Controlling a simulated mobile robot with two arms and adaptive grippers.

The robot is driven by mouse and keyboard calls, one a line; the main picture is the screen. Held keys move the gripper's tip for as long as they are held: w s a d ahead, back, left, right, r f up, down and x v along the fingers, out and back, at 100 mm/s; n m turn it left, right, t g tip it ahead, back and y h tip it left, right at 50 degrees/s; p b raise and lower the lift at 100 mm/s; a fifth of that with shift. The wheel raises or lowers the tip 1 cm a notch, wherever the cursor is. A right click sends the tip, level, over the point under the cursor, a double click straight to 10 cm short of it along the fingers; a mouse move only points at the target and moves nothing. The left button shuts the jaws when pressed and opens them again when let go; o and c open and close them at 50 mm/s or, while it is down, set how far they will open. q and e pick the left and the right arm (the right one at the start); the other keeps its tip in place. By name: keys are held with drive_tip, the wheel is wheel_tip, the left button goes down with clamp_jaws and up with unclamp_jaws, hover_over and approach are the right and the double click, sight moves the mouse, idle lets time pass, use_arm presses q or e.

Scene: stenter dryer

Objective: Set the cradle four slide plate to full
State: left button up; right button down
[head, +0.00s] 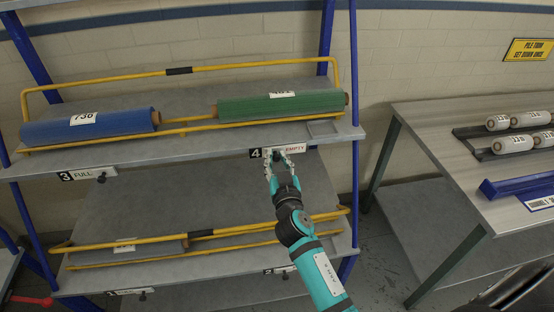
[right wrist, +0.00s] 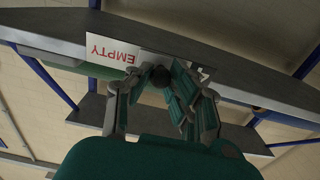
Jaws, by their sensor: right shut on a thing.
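The cradle four slide plate (head: 296,149) is on the front edge of the upper shelf, beside a black "4" label (head: 255,153). It shows EMPTY in red letters. In the right wrist view the plate (right wrist: 108,52) also reads EMPTY. My right gripper (head: 278,160) is at the plate, its fingers shut around the dark round knob (right wrist: 160,76). The fingers hide part of the plate and label. My left gripper is not in view.
A green roll (head: 300,104) and a blue roll (head: 85,127) lie on the upper shelf, behind yellow rails. The cradle three plate (head: 84,175) reads FULL. A lower shelf has more plates and a grey roll (head: 150,247). A table (head: 440,130) with small rolls stands right.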

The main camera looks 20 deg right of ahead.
sight(297, 148)
drive_tip(key=d, duration=0.3)
drive_tip(key=s+d+p, duration=0.1)
drive_tip(key=d, duration=0.2)
drive_tip(key=shift+s, duration=0.2)
drive_tip(key=c, duration=1.2)
unclamp_jaws()
drive_tip(key=shift+d, duration=0.15)
drive_tip(key=shift+s, duration=0.1)
drive_tip(key=shift+s+a, duration=0.25)
drive_tip(key=shift+s, duration=0.05)
drive_tip(key=v, duration=1.1)
drive_tip(key=shift+s+d, duration=0.15)
drive_tip(key=shift+f, duration=0.1)
